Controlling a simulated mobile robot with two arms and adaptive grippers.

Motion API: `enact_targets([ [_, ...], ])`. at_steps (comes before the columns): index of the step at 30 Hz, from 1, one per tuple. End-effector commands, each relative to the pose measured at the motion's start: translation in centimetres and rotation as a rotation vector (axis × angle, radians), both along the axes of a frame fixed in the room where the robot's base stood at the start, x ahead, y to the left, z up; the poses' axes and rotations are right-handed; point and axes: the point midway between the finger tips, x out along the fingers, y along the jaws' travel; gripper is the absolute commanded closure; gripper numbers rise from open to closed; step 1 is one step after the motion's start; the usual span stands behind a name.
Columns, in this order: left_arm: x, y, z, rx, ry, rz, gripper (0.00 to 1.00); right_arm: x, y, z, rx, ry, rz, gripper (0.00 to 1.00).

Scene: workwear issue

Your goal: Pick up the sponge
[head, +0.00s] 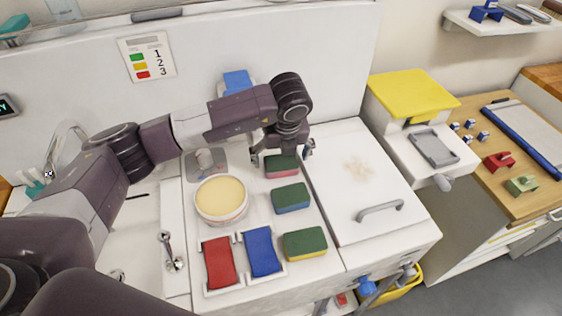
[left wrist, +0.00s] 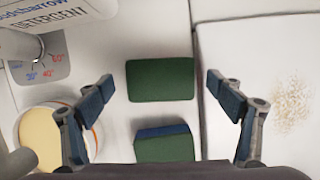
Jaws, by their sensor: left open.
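Three sponges with green tops lie in a column on the white counter. The far one has a red lower part (head: 282,166), the middle one a blue lower part (head: 290,199), and the near one a yellow lower part (head: 305,243). My left gripper (head: 283,151) is open above the far sponge. In the left wrist view that sponge (left wrist: 160,80) appears between the spread fingertips of the gripper (left wrist: 160,84), with space on both sides. The blue-based sponge (left wrist: 165,144) shows below it. My right gripper is not in view.
A bowl of pale yellow stuff (head: 221,197) stands left of the sponges. A red cloth (head: 219,262) and a blue cloth (head: 263,251) lie in front. A white lid with a handle (head: 380,210) and a brownish stain (head: 358,170) is to the right. A detergent container (left wrist: 55,12) stands behind.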

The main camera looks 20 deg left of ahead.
Motion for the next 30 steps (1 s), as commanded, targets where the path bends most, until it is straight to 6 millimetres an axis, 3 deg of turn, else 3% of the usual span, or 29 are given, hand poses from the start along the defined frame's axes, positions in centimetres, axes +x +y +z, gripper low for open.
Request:
enact_targets([
  [2, -0.14, -0.07, -0.59, 0.0, 0.007, -0.002, 0.15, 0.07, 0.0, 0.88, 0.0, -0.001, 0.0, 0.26],
  [11, 0.02, -0.05, -1.18, -0.001, 0.003, -0.003, 0.15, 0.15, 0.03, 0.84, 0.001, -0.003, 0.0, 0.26],
  [19, -0.01, -0.05, -1.16, -0.001, 0.003, -0.003, 0.43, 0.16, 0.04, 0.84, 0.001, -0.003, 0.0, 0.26],
  [30, -0.02, -0.06, -1.15, -0.001, 0.003, -0.002, 0.44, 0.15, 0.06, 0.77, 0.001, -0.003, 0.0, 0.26],
])
